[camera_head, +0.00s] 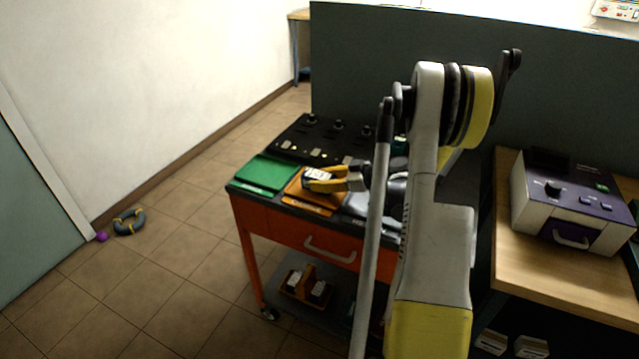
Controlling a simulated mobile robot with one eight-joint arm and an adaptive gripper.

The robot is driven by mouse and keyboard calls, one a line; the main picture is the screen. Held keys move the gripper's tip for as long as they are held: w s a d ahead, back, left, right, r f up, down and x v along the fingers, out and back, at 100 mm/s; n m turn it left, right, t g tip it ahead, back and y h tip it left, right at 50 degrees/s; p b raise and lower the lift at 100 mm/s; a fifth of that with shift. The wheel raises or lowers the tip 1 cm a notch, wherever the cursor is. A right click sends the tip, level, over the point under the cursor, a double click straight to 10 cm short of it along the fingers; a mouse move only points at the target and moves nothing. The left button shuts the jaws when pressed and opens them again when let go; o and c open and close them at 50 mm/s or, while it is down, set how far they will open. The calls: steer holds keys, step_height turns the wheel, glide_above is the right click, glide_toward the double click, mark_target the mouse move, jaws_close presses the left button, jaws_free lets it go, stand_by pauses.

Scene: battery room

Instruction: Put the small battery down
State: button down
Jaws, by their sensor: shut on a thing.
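My gripper (337,178) is over the cart top, with yellow and black fingers reaching left from my arm. It is shut on the small battery (317,174), a small block with a white label. The battery is over the orange mat (303,198); I cannot tell whether it touches the mat. The green mat (266,174) lies to the left of it, and a grey mat (357,204) lies to the right, partly hidden behind my arm.
Behind the mats is a black panel (322,133) with several knobs. The orange cart (280,226) has a lower shelf carrying a holder with batteries (318,290). A purple-topped device (571,200) stands on the wooden bench (506,240) at right.

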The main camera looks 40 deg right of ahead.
steer(key=shift+r, duration=0.1)
steer(key=c, duration=1)
jaws_free()
